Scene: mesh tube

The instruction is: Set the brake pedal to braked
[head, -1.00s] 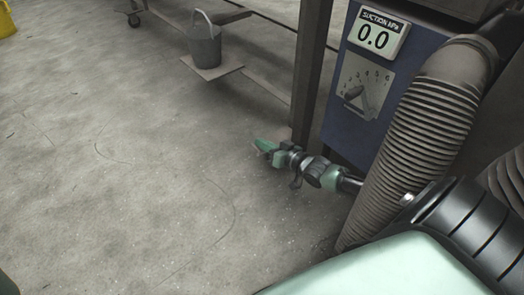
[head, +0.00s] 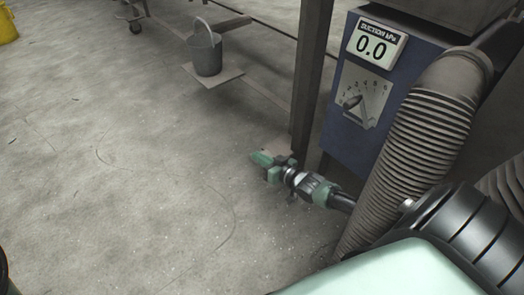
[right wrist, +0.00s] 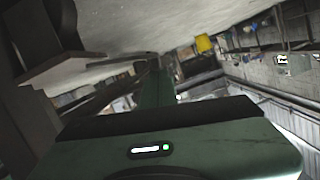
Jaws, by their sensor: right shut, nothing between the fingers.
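My right gripper (head: 262,158) is shut and empty. It shows in the head view low over the concrete floor, left of the blue cabinet's lower part and close to the foot of a dark post. Its green fingers point left. In the right wrist view the green gripper body (right wrist: 180,150) fills the bottom, and the floor and shelving look tilted beyond it. I cannot make out a brake pedal in either view, so its setting cannot be told. My left gripper is not in view.
The blue cabinet (head: 345,130) has a suction display (head: 376,44) reading 0.0 and a dial (head: 360,97). A ribbed hose (head: 430,130) runs in front of it. The dark post (head: 318,80) stands beside it. A grey bucket (head: 207,53) stands on a low board. The floor at left is open.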

